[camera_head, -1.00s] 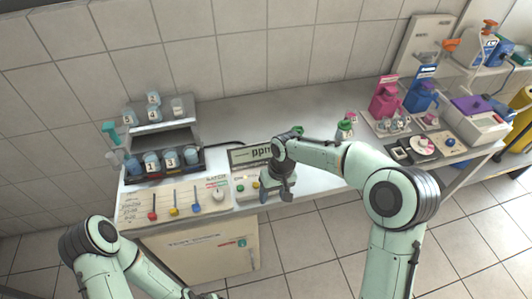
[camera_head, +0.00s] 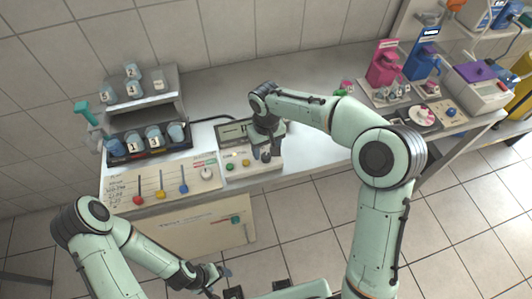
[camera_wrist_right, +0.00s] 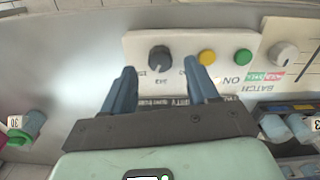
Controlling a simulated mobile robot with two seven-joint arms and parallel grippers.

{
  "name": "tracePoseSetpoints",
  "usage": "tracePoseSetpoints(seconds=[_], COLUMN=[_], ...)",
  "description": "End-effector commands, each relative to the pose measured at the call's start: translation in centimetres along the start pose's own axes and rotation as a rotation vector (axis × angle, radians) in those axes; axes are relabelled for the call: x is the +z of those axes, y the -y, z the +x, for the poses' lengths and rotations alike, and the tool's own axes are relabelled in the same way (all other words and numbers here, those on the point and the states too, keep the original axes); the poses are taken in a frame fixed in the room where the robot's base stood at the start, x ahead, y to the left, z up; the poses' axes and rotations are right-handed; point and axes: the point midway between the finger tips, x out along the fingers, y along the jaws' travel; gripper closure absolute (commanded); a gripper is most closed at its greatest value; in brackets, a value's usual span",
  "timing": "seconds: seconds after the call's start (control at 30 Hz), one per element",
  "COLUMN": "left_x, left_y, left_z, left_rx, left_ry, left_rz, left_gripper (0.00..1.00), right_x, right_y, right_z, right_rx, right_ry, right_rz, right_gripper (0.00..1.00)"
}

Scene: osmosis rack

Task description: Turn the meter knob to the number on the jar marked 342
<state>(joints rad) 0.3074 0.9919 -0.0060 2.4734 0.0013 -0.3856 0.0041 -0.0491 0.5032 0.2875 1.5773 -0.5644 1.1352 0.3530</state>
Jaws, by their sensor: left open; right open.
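The meter (camera_head: 235,171) is a white box with a display, a green and a yellow button and a dark knob (camera_wrist_right: 159,59). My right gripper (camera_head: 266,152) is over the meter's right part. In the right wrist view its open fingers (camera_wrist_right: 160,68) straddle the knob, with gaps on both sides. My left gripper (camera_head: 208,277) is open and empty, low in front of the counter. Small jars (camera_head: 133,88) with numbered labels stand on and in a rack. I cannot make out a jar marked 342. A green-lidded jar (camera_wrist_right: 28,134) shows a label like 30.
A panel with red, yellow and blue sliders (camera_head: 160,191) adjoins the meter on the left. Pink (camera_head: 384,66) and blue (camera_head: 422,62) dispensers stand at the right. The counter (camera_head: 220,95) behind the meter is mostly clear. My right arm hides part of it.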

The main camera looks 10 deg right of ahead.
Motion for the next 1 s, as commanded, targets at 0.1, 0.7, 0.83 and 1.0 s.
tracePoseSetpoints(seconds=[0.1, 0.7, 0.83, 1.0], left_x=[0.1, 0.1, 0.1, -0.2], left_y=[0.1, 0.1, 0.1, -0.2], left_z=[0.2, 0.2, 0.2, -0.3], left_rx=[0.000, 0.000, 0.000, 0.001], left_ry=[0.001, 0.001, 0.001, -0.003], left_rz=[0.000, 0.000, 0.000, 0.001], left_gripper=[0.21, 0.21, 0.21, 0.21], right_x=[0.1, 0.0, 0.0, -0.1], right_y=[0.0, 0.0, 0.0, 0.1], right_z=[1.7, 2.8, 2.8, 2.6], right_rx=[-0.001, -0.001, -0.001, -0.001], right_ry=[0.002, -0.001, -0.001, -0.002], right_rz=[-0.001, -0.001, -0.002, -0.089], right_gripper=[0.41, 0.87, 0.97, 0.97])
